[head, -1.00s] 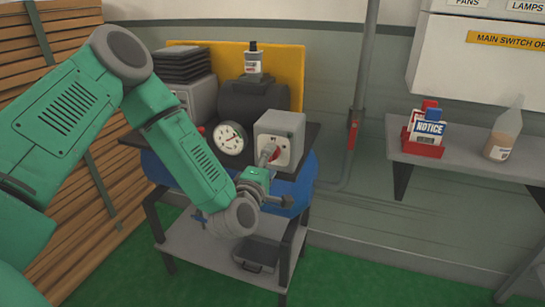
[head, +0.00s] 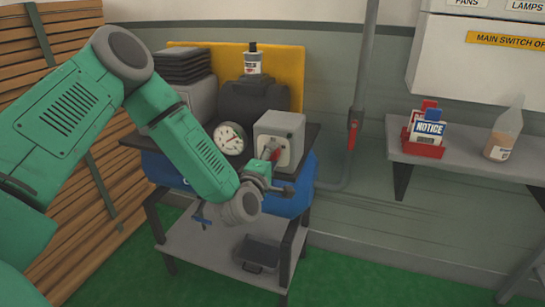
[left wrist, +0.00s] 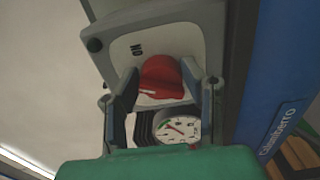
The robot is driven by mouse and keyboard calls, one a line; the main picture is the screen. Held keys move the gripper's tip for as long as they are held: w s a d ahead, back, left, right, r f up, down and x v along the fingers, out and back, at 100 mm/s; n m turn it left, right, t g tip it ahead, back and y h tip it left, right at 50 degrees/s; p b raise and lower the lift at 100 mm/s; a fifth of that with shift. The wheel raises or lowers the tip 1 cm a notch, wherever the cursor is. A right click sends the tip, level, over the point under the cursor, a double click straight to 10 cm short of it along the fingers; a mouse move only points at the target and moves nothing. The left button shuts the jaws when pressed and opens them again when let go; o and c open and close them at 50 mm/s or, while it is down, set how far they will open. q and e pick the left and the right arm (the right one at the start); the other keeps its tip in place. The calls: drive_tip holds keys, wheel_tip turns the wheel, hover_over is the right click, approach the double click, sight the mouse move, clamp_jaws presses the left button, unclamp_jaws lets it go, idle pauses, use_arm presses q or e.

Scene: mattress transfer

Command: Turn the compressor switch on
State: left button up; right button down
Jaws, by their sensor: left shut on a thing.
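The compressor's grey switch box (head: 279,132) stands at the front right of the compressor. It carries a red switch knob (head: 273,153) on its front plate. In the left wrist view the red knob (left wrist: 162,77) sits between my fingers, below a mark reading "ON" on the pale plate (left wrist: 138,48). My left gripper (head: 267,160) is at the box's front, shut on the red knob; its fingers also show in the left wrist view (left wrist: 163,88). The gripper partly hides the knob in the head view. My right gripper is not in view.
A round gauge (head: 230,138) is just left of the switch box. The compressor's blue tank (head: 293,200) rests on a grey stand (head: 213,250). A wall shelf (head: 465,167) with a red notice holder (head: 425,149) and a bottle (head: 502,137) is at right.

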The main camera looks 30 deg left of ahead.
use_arm(q)
drive_tip(key=shift+s+a+f, duration=0.1)
drive_tip(key=shift+a, duration=0.2)
drive_tip(key=shift+m, duration=0.4)
drive_tip(key=m+p, duration=0.1)
drive_tip(key=m, duration=0.4)
drive_tip(key=shift+a+m+p, duration=0.15)
drive_tip(key=shift+m+p, duration=0.15)
drive_tip(key=m, duration=0.2)
drive_tip(key=m+p, duration=0.1)
drive_tip(key=shift+r+m, duration=0.2)
drive_tip(key=shift+m, duration=0.2)
drive_tip(key=shift+f+m, duration=0.15)
drive_tip(key=shift+m, duration=0.65)
drive_tip(key=shift+f, duration=0.1)
